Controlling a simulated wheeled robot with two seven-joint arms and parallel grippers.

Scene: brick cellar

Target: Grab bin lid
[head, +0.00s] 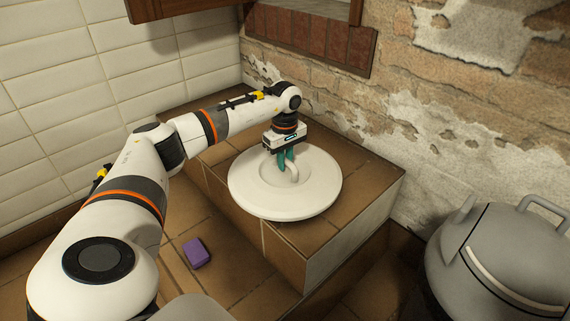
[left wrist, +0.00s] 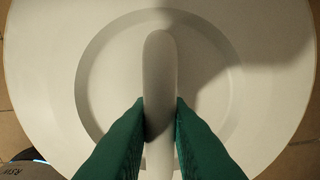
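The bin lid (head: 248,196) is a round white disc with a raised arched handle (head: 294,173). It lies flat on the brown tiled ledge, its front left rim at the ledge's edge. In the left wrist view the lid (left wrist: 40,80) fills most of the picture and its handle (left wrist: 159,60) runs up the middle. My left gripper (head: 286,162) points down over the lid. Its teal fingers (left wrist: 160,112) are closed against both sides of the handle. I cannot tell whether the lid is pressed on the ledge or just clear of it. My right gripper is not in view.
The tiled ledge (head: 365,190) drops to a lower tiled surface, where a purple block (head: 197,253) lies. A grey metal container (head: 480,255) with handles stands at the right. A brick wall (head: 400,120) is close behind the ledge, a white tiled wall (head: 60,100) at left.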

